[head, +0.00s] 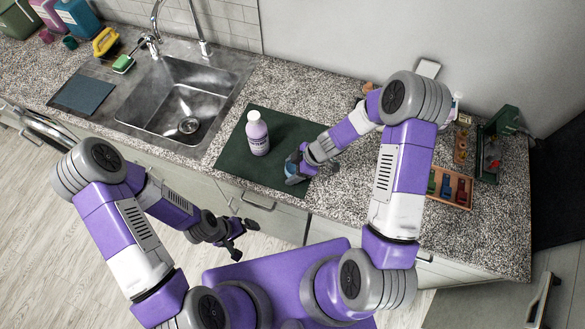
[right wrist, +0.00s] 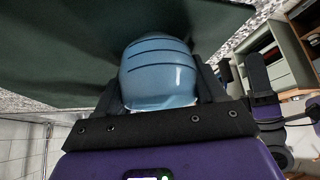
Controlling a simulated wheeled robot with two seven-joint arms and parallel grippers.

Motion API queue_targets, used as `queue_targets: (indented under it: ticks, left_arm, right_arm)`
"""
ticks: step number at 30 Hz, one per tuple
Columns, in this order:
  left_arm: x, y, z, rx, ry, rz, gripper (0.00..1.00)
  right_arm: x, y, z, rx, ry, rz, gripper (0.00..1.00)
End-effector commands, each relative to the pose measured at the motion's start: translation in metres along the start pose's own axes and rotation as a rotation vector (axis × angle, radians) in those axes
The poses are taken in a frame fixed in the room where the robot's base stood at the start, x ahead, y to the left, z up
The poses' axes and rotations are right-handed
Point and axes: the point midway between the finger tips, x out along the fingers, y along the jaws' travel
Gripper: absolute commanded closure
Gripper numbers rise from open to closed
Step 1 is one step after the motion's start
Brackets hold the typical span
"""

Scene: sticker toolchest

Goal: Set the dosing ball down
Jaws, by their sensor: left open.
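The blue dosing ball (right wrist: 158,72) sits between the two dark fingers of my right gripper (right wrist: 160,92), which press against its sides. In the head view the ball (head: 291,167) shows as a small blue patch at the end of my right arm, over the right front part of the dark green mat (head: 235,160). Most of it is hidden there by the gripper. I cannot tell whether the ball touches the mat. My left gripper (head: 236,246) is open and empty, in front of the counter and away from the ball.
A lilac bottle with a white cap (head: 257,135) stands upright on the mat, left of the right gripper. A steel sink (head: 185,100) lies further left. A wooden holder with coloured pieces (head: 450,188) is at the right. The mat's front left is clear.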

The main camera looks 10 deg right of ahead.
Motion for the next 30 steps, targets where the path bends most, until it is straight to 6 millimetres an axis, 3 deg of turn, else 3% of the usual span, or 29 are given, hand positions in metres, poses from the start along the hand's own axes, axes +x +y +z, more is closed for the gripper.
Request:
queue_targets:
  ticks: [1,5,16,30]
  left_arm:
    - [0.0,0.0,0.0,0.0,0.0,0.0,0.0]
    - [0.0,0.0,0.0,0.0,0.0,0.0,0.0]
    - [-0.004,0.001,0.0,0.0,0.0,0.0,0.0]
    - [-0.031,0.012,0.001,0.0,0.0,0.0,0.0]
  right_arm:
    - [0.0,0.0,0.0,0.0,0.0,0.0,0.23]
    - [0.0,0.0,0.0,0.0,0.0,0.0,0.06]
    - [-0.009,0.0,-0.003,-0.001,-0.001,0.001,0.06]
    - [-0.102,0.001,-0.004,-0.001,0.0,0.004,0.06]
